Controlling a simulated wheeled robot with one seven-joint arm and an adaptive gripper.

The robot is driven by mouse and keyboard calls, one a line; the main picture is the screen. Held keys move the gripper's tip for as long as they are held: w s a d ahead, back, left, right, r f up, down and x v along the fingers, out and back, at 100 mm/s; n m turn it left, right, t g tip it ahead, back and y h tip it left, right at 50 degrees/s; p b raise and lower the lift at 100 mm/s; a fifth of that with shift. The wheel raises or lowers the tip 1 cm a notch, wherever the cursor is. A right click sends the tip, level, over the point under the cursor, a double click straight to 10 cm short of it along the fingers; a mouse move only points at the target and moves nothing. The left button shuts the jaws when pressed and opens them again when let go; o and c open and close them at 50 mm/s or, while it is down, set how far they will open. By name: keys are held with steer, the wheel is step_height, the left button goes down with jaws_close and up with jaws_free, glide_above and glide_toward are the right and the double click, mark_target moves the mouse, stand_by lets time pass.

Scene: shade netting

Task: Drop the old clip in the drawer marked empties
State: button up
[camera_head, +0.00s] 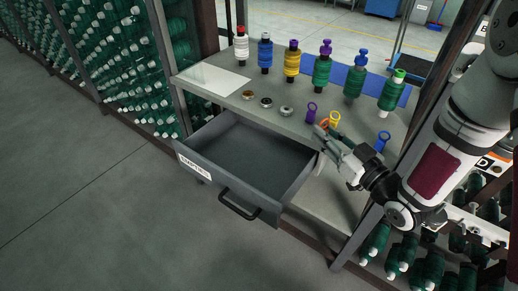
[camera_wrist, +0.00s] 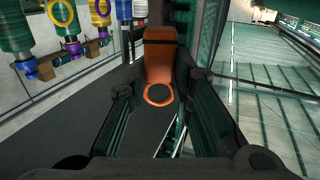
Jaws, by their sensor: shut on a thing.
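My gripper (camera_head: 326,132) is shut on an orange clip (camera_wrist: 160,62). The clip has a block-like body and a ring end, and it sits between the fingers in the wrist view. In the head view only a small orange part (camera_head: 324,123) shows at the fingertips. The grey drawer (camera_head: 222,197) stands pulled out at the left front of the shelf, with a label reading EMPTIES (camera_head: 195,166) on its front. Its visible floor is bare.
A purple clip (camera_head: 311,112), a yellow clip (camera_head: 334,118) and a blue clip (camera_head: 381,142) stand on the shelf top (camera_head: 215,82) near my gripper. Several coloured spools (camera_head: 292,62) line the back. Three small round pieces (camera_head: 266,102) lie behind the drawer.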

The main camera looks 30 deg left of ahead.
steer(key=w+x, duration=0.1)
steer(key=x, duration=0.4)
steer(key=d+x, duration=0.1)
steer(key=x, duration=0.4)
steer(key=w+f+x, duration=0.1)
steer(key=x, duration=0.4)
steer(key=shift+w+f+b, duration=0.15)
steer(key=shift+w+b, duration=0.15)
steer(key=shift+w, duration=0.1)
step_height(320, 180, down, 3)
steer(key=shift+w+f, duration=0.1)
steer(key=shift+f, duration=0.15)
steer(key=shift+f+b, duration=0.45)
steer(key=shift+b, duration=0.05)
steer(key=shift+f, duration=0.15)
steer(key=o, duration=0.9)
steer(key=shift+o, duration=0.2)
